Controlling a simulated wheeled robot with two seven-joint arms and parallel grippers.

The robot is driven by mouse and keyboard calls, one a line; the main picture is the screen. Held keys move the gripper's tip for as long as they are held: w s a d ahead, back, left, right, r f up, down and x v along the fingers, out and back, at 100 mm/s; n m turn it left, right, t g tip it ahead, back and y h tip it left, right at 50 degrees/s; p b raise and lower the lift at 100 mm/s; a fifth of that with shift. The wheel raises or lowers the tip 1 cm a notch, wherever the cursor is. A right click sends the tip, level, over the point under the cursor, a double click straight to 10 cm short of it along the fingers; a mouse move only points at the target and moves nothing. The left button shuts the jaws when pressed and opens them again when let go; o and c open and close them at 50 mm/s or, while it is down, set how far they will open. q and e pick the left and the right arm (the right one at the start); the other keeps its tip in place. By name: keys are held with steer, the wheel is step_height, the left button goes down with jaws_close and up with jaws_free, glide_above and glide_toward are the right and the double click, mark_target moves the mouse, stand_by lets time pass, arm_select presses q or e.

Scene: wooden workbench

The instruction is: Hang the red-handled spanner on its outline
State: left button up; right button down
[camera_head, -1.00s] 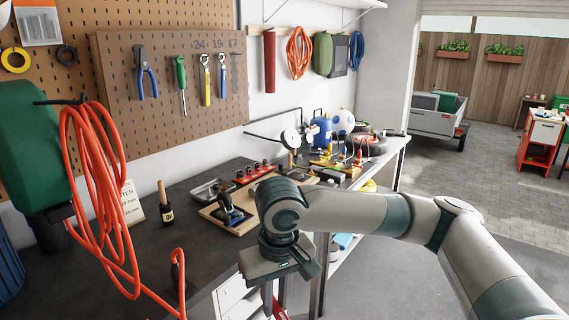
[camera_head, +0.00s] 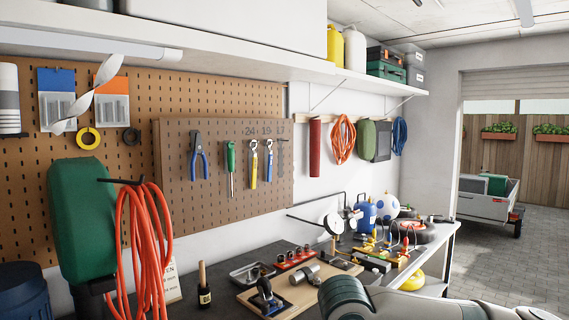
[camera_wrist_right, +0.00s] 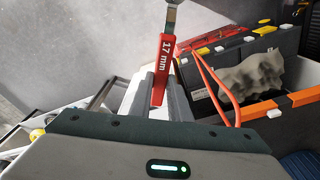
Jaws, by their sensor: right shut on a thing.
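The red-handled spanner (camera_wrist_right: 163,70) shows in the right wrist view, marked "17 mm". My right gripper (camera_wrist_right: 158,88) is shut on its red handle; the metal end runs out of the top of the picture. In the head view the tool board (camera_head: 222,205) hangs on the back wall. Its dark spanner outline (camera_head: 281,158) under the number 17 is bare, at the right of the hung tools. In the head view my right forearm shows at the bottom right, and the gripper and spanner are out of that picture. My left gripper is in neither current view.
On the board hang blue pliers (camera_head: 198,157), a green screwdriver (camera_head: 231,168), a yellow spanner (camera_head: 254,165) and a blue-handled spanner (camera_head: 269,161). An orange cable (camera_head: 143,250) hangs at the left. The bench (camera_head: 226,272) below holds a bottle, trays and gauges. A shelf (camera_head: 250,59) overhangs the board.

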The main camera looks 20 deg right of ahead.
steer(key=shift+f, duration=0.15)
steer(key=s+f, duration=0.4)
steer(key=f, duration=0.6)
steer(key=s+f, duration=0.4)
steer(key=f, duration=0.6)
steer(key=shift+s+f, duration=0.3)
steer(key=shift+s, duration=0.1)
steer(key=shift+w+a, duration=0.1)
steer(key=shift+a, duration=0.05)
